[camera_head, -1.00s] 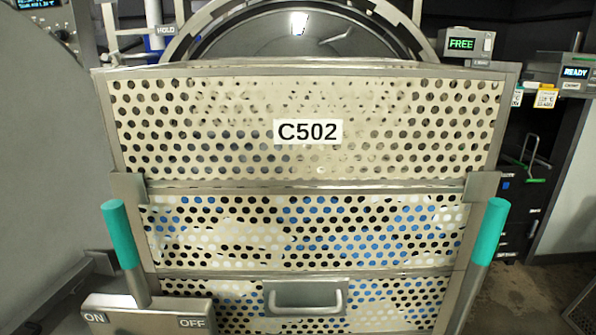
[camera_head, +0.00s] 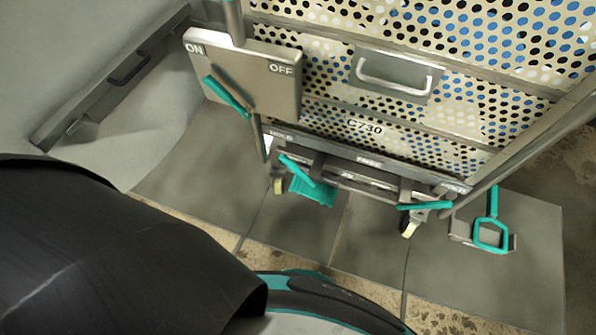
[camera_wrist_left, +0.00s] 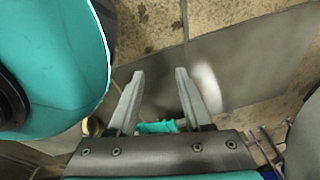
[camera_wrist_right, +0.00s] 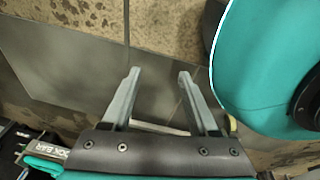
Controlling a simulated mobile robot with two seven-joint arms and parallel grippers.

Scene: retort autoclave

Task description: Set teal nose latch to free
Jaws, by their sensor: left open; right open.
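In the head view a metal rail runs along the cart's lower front, with HOLD and FREE labels (camera_head: 368,162) above it. A teal lever (camera_head: 297,170) slants at the rail's left part, below the left HOLD label (camera_head: 280,135). A wide teal pedal-like piece (camera_head: 313,191) sits just below it. Another teal lever (camera_head: 425,206) lies nearly level at the rail's right end. I cannot tell for sure which is the nose latch. My left gripper (camera_wrist_left: 160,80) and right gripper (camera_wrist_right: 158,78) are open and empty over the floor, outside the head view.
An ON/OFF box (camera_head: 243,80) with a teal lever (camera_head: 227,97) stands left of the perforated cart (camera_head: 455,115). A teal loop handle (camera_head: 490,235) is at the right near the floor. Grey floor plates (camera_head: 300,232) lie clear before the cart. Casters are under it.

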